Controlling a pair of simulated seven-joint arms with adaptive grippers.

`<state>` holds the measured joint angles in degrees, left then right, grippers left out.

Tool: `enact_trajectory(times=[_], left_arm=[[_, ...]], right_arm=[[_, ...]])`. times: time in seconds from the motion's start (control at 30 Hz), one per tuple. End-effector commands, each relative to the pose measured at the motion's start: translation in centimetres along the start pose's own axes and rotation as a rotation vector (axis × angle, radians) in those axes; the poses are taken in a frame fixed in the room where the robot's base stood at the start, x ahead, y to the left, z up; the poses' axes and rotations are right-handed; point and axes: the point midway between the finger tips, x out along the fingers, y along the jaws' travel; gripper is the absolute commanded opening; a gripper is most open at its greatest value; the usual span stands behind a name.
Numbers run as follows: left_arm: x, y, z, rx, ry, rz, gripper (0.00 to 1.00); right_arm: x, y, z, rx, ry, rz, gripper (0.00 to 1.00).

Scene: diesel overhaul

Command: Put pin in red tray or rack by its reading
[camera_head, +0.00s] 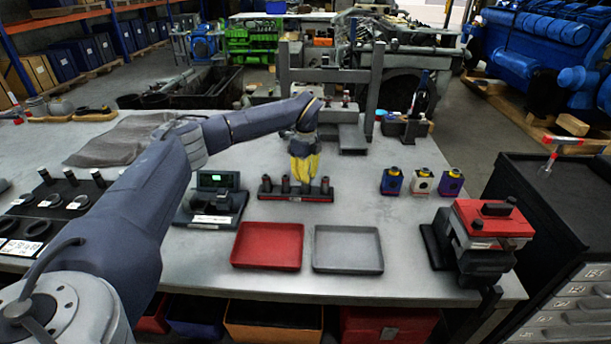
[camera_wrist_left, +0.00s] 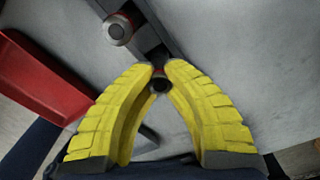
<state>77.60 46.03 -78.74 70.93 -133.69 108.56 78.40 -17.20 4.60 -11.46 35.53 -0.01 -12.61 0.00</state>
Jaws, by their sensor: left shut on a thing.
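My left gripper (camera_head: 304,178) has yellow fingers and points down over the dark pin rack (camera_head: 295,197). It is shut on a pin (camera_wrist_left: 160,84), whose round end shows between the fingertips in the left wrist view (camera_wrist_left: 160,70). I cannot tell whether this pin is still seated in the rack. Other dark pins stand upright in the rack, one at its left end (camera_head: 266,184), and one close to the fingers in the wrist view (camera_wrist_left: 119,29). The red tray (camera_head: 268,262) is empty, in front of the rack. My right gripper is not in view.
An empty grey tray (camera_head: 347,262) lies right of the red tray. A gauge with a green display (camera_head: 217,181) stands left of the rack. A red-topped vise-like fixture (camera_head: 490,222) is at the right edge.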

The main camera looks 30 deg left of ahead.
Motion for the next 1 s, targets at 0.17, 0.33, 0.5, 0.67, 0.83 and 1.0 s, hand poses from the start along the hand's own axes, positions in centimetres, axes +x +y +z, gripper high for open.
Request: enact_trajectory(times=[0.17, 0.33, 0.5, 0.67, 0.83, 1.0], left_arm=[[0.35, -0.01, -0.01, 0.000, 0.000, 0.000, 0.00], [0.73, -0.01, -0.01, 0.000, 0.000, 0.000, 0.00], [0.82, -0.01, -0.01, 0.000, 0.000, 0.000, 0.00], [0.80, -0.02, -0.01, 0.000, 0.000, -0.001, 0.12], [0.81, -0.01, -0.01, 0.000, 0.000, 0.000, 0.32], [0.82, 0.00, -0.01, 0.000, 0.000, 0.000, 0.36]], right_arm=[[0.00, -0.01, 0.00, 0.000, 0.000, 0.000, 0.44], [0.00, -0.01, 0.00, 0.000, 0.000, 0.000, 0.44], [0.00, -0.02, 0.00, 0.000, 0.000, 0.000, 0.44], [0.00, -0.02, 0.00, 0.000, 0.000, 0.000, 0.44], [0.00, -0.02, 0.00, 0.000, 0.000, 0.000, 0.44], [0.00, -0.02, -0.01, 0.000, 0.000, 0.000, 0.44]])
